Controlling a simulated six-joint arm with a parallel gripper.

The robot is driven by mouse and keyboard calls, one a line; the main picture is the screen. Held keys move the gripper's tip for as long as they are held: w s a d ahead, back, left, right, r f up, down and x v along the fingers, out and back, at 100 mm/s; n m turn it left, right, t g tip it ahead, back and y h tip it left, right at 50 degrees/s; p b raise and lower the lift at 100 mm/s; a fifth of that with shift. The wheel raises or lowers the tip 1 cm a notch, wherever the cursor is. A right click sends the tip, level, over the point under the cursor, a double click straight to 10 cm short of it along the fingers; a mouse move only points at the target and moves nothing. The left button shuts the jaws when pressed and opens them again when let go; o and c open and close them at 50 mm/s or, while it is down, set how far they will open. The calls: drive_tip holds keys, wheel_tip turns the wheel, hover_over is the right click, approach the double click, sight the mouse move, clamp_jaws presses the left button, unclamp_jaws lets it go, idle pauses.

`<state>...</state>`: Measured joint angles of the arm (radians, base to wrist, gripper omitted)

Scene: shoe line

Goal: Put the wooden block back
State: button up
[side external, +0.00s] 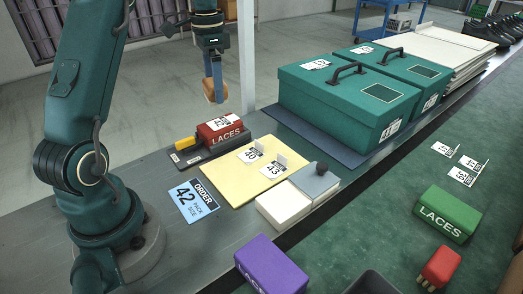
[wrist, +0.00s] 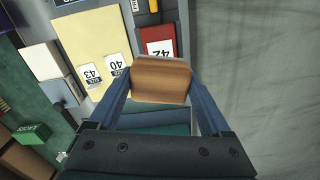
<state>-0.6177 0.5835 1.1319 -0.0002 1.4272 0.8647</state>
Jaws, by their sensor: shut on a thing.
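My gripper (side external: 211,68) is raised above the far side of the bench, behind the red laces box. It is shut on the wooden block (side external: 210,91), a brown piece held up clear of the surface. In the wrist view the wooden block (wrist: 161,79) sits between the two blue fingers of my gripper (wrist: 160,92). It partly covers the red laces box (wrist: 159,38) marked 42 in that view. The red laces box (side external: 222,130) rests on a dark tray (side external: 190,157) with a yellow part at its left end.
A yellow mat (side external: 238,182) holds cards marked 40 and 43. A white box with a grey lid (side external: 314,183) stands beside it. Two green cases (side external: 346,101) stand behind on the right. An order card (side external: 194,201) lies in front. A thin post (side external: 246,50) rises near my gripper.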

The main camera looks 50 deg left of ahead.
drive_tip(key=s+d+m, duration=0.5)
drive_tip(key=d+m, duration=0.1)
drive_tip(key=m, duration=0.9)
hover_over(230, 236)
wheel_tip(230, 236, down, 8)
drive_tip(key=shift+f, duration=2.05)
drive_tip(key=shift+f, duration=0.15)
drive_tip(key=o, duration=1)
